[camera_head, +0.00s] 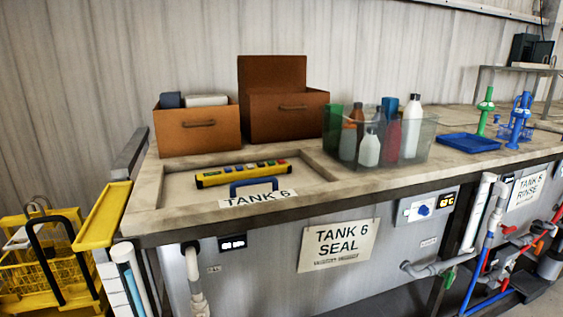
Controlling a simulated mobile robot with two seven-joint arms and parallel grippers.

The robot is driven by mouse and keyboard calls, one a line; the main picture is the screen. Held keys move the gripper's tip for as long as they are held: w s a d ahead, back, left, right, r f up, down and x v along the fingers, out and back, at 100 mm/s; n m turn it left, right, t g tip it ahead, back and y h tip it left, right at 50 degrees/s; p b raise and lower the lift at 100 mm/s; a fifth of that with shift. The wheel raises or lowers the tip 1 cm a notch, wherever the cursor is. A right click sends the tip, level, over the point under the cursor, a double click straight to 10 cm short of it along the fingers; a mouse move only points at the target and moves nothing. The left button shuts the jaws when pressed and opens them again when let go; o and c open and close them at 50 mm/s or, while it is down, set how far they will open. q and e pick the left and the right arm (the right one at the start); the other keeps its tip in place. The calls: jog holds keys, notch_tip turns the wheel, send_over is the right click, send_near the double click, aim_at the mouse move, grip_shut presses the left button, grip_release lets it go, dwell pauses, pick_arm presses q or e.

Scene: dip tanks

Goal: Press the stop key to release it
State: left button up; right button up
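A yellow key box (210,180) lies on the recessed top of Tank 6, behind a blue handle (254,187). A row of small coloured keys runs along its top face, and a red key (282,161) sits at its right end. The keys are too small to read any label, so I cannot tell for sure which one is the stop key or whether it is pressed in. Neither of my grippers is in view.
Two brown boxes (197,132) (284,118) stand behind the key box. A clear bin (421,143) of bottles is to the right, with a blue tray (467,143) beyond. A yellow basket (50,268) is at the lower left. Space above the key box is clear.

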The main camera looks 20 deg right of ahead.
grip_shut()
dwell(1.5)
